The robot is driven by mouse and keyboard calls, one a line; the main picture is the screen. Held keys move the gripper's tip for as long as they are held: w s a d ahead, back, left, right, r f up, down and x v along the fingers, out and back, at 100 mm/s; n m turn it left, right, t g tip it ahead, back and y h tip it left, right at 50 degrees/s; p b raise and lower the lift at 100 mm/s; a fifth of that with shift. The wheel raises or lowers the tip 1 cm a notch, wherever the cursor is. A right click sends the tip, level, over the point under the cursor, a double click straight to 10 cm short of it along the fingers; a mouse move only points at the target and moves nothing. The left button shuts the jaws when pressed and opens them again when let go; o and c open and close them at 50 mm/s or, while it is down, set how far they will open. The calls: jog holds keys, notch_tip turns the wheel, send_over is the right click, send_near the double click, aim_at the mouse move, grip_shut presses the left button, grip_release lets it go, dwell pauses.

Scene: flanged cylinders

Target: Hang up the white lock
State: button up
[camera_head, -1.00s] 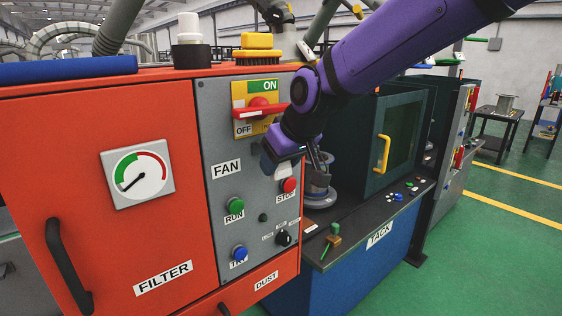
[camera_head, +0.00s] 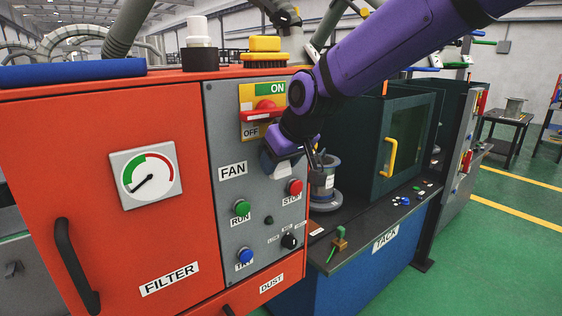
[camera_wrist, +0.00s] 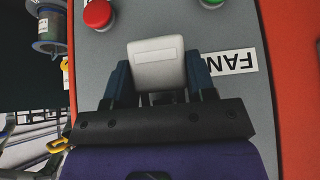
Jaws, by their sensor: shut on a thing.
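The white lock (camera_wrist: 157,62) shows in the wrist view as a pale block with a blank label strip. My gripper (camera_wrist: 158,80) is shut on it, with one dark finger on each side. Its shackle cannot be made out. In the head view my gripper (camera_head: 278,163) is in front of the grey panel (camera_head: 222,135), below the red switch handle (camera_head: 262,114) and right of the FAN label (camera_head: 233,169). The lock is mostly hidden there by my wrist. I cannot tell whether it touches the panel.
The red STOP button (camera_head: 295,187) and green RUN button (camera_head: 242,208) are below my gripper. A grey flanged cylinder (camera_head: 325,178) stands on the dark bench to the right. A yellow-topped brush (camera_head: 265,50) lies on the orange cabinet (camera_head: 90,110). Open floor is at the right.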

jog(key=shift+w+a+f, duration=0.3)
jog(key=shift+w, duration=0.15)
dwell(0.7)
jog(key=shift+f, duration=0.3)
dwell(1.3)
jog(key=o, duration=1)
jog(key=shift+f, duration=0.1)
jog(key=shift+o, duration=0.2)
jog(key=shift+s, duration=0.1)
jog(key=shift+v, duration=1.35)
jog(key=shift+s+d+r, duration=0.55)
jog(key=shift+s, duration=0.2)
jog(key=shift+s+d+r, duration=0.55)
jog(key=shift+s+r, duration=0.05)
jog(key=shift+s, duration=0.2)
